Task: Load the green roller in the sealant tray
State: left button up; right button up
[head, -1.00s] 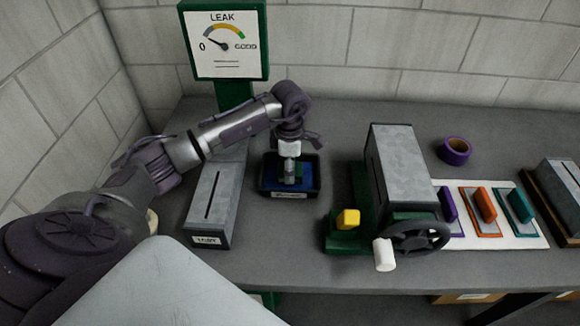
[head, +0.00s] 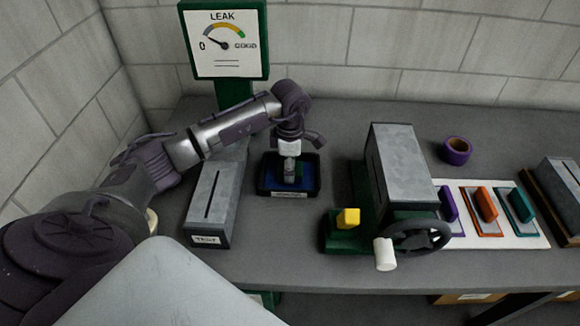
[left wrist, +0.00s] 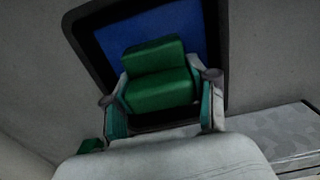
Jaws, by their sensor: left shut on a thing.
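My left gripper (head: 290,176) is over the sealant tray (head: 264,191), a small black-rimmed tray with a blue inside on the bench. In the left wrist view the gripper (left wrist: 162,108) is shut on the green roller (left wrist: 158,88), with one finger on each side of it. The roller shows against the blue floor of the tray (left wrist: 215,25). Whether it touches that floor I cannot tell. In the head view the gripper mostly hides the roller. My right gripper is not in view.
A grey slotted box (head: 213,200) stands left of the tray, with a leak gauge (head: 225,45) behind.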

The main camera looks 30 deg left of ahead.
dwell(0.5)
pick_arm(q)
jog(key=shift+r+p, duration=2.1)
jog(key=shift+r, duration=1.4)
